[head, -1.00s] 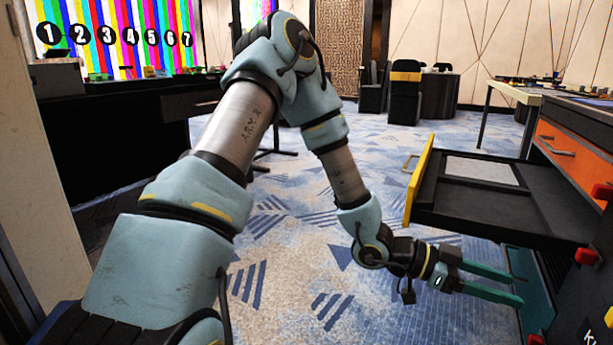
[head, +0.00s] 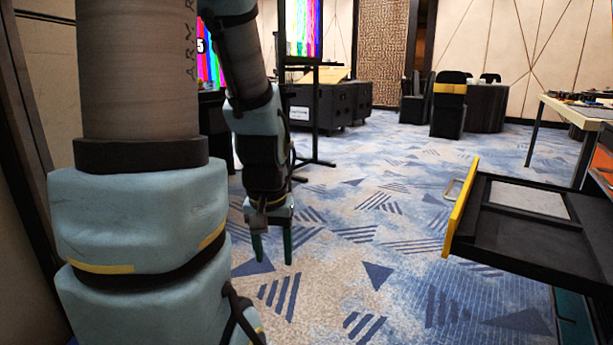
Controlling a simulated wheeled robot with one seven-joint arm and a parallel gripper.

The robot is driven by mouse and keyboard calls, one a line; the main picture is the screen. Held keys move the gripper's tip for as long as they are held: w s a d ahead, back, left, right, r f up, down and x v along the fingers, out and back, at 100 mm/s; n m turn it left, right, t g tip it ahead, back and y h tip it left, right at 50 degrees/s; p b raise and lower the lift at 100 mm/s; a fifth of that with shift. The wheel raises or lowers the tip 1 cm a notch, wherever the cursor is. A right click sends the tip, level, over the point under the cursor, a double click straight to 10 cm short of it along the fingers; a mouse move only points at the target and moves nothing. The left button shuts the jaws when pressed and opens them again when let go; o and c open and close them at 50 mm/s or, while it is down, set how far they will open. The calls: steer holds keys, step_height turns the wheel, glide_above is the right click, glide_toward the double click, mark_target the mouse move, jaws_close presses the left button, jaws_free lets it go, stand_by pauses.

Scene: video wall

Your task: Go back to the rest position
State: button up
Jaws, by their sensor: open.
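My gripper (head: 272,250) hangs in the left half of the head view. Its two green fingers point down over the patterned carpet, apart from each other, with nothing between them. My arm is folded close, with its large upper links filling the left side of the view. The gripper is well clear of the open drawer (head: 461,212) at the right and touches nothing.
The drawer with a yellow front stands pulled out at the right and looks empty apart from a pale panel (head: 515,198) in it. Black cases (head: 318,106), chairs (head: 449,103) and a table (head: 572,112) stand farther back. The carpet (head: 365,215) in the middle is clear.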

step_height(320, 180, up, 38)
steer(key=p, duration=3.8)
steer(key=shift+s+a+r, duration=0.15)
steer(key=shift+s+r, duration=0.05)
steer(key=shift+s, duration=0.1)
